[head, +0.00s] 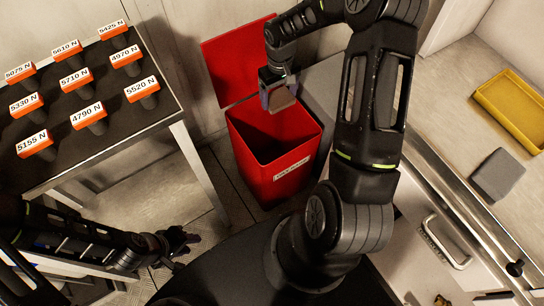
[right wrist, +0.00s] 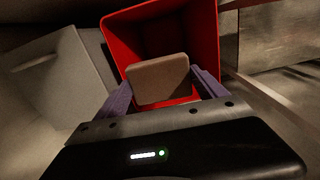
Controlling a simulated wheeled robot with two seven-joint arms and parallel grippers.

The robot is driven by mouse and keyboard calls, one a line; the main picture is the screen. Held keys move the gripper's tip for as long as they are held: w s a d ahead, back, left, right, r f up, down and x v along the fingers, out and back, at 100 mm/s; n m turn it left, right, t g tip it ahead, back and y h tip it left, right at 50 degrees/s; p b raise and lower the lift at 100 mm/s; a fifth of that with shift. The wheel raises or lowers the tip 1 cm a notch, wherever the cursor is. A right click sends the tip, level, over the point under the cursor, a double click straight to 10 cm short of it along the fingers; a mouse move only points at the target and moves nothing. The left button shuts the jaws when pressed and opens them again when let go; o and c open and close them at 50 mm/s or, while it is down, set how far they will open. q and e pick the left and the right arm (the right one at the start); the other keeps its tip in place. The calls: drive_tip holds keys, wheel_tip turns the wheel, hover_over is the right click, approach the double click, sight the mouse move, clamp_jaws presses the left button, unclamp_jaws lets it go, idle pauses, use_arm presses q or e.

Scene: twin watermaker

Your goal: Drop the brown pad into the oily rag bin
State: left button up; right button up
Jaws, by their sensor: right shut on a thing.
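The brown pad (head: 281,99) is held in my right gripper (head: 277,92), above the open mouth of the red bin. In the right wrist view the pad (right wrist: 158,79) sits between the two purple fingers, with the red bin (right wrist: 209,40) behind and below it. The red oily rag bin (head: 249,150) stands on the floor with its lid (head: 228,62) raised at the back and a label on its front. My left gripper (head: 182,240) is at the lower left, away from the bin; its fingers look apart and nothing shows between them.
A dark-topped table (head: 95,155) at the left carries several orange-and-white labelled pieces. On the right, a counter holds a grey pad (head: 498,175) and a yellow tray (head: 488,101). A grey cabinet (head: 320,92) stands beside the bin.

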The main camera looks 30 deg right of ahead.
drive_tip(key=shift+f+b, duration=1.7)
drive_tip(key=shift+f, duration=1.1)
drive_tip(key=o, duration=1.3)
drive_tip(key=shift+c, duration=0.2)
drive_tip(key=shift+r, duration=0.15)
wheel_tip(320, 180, up, 8)
drive_tip(key=shift+f+p, duration=0.2)
drive_tip(key=shift+p, duration=0.15)
drive_tip(key=shift+f, duration=0.1)
